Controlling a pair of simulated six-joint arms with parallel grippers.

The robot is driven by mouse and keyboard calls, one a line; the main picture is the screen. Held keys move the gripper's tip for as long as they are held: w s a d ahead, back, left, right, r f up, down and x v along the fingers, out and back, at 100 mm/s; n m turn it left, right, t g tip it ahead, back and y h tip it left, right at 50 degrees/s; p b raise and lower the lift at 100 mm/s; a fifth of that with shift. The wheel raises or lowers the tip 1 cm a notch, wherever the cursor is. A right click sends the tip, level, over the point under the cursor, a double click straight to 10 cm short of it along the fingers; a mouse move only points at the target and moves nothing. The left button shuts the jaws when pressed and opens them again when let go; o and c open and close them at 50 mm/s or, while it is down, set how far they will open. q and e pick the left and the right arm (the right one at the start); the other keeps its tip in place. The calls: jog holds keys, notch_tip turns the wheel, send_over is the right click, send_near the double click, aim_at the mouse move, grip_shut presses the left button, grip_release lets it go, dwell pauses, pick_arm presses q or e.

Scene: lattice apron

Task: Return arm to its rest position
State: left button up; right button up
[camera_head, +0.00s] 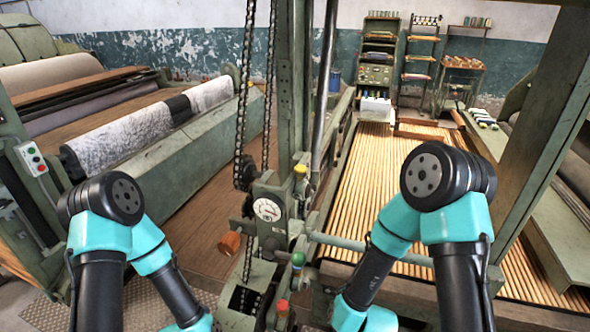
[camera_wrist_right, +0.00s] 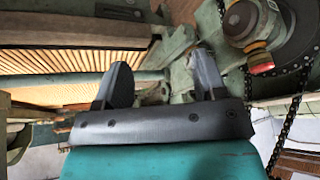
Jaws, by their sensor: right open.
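My right arm (camera_head: 440,190) is folded, with its elbow raised in front of the slatted apron in the head view; its gripper is below the frame there. In the right wrist view my right gripper (camera_wrist_right: 162,88) is open, its two dark fingers wide apart with nothing held between them. My left arm (camera_head: 120,240) is bent at the left of the head view, and its gripper is out of the picture. The lattice apron (camera_head: 375,185) of pale wooden slats lies behind my right arm and also shows in the wrist view (camera_wrist_right: 70,55).
A green machine post (camera_head: 292,90) with hanging chains (camera_head: 243,100) and a gauge (camera_head: 267,210) stands between my arms. A red knob (camera_wrist_right: 262,68) and chain are close to the right finger. A fabric roll (camera_head: 130,135) is at left; shelves (camera_head: 380,55) stand behind.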

jog(key=s+d+f+m+g+y, duration=0.1)
jog(key=s+d+f+m+g, duration=0.3)
jog(key=s+d+f, duration=0.3)
jog(key=shift+s+d+f+y, duration=0.2)
jog(key=shift+s+f+y, duration=0.1)
jog(key=shift+f+y, duration=0.1)
